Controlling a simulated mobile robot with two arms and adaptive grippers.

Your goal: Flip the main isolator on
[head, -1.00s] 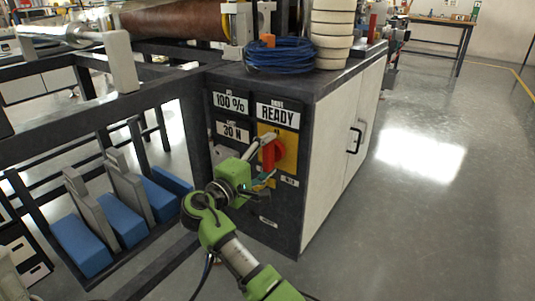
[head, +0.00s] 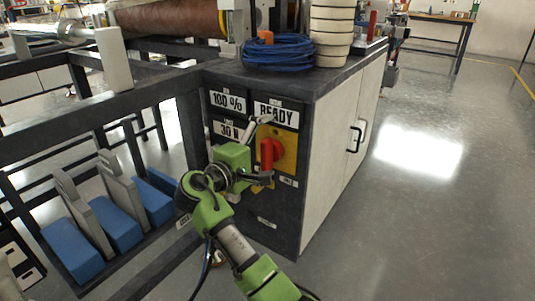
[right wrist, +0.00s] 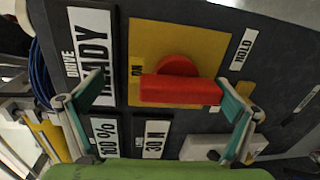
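The main isolator is a red knob (head: 267,153) with a bar handle on a yellow plate (head: 289,152), on the dark front of a cabinet. The handle stands upright in the head view. In the right wrist view the red handle (right wrist: 180,91) lies between my fingers, one end near the word ON; the yellow plate (right wrist: 205,45) is behind it. My right gripper (head: 258,153) is open in front of the knob, one finger above and one below. My left gripper is not in view.
Labels reading READY (head: 276,115) and 100 % (head: 228,102) sit above and beside the plate. A blue cable coil (head: 278,54) and stacked white rings (head: 332,30) stand on the cabinet. A dark frame (head: 100,108) with blue blocks is left; the floor right is clear.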

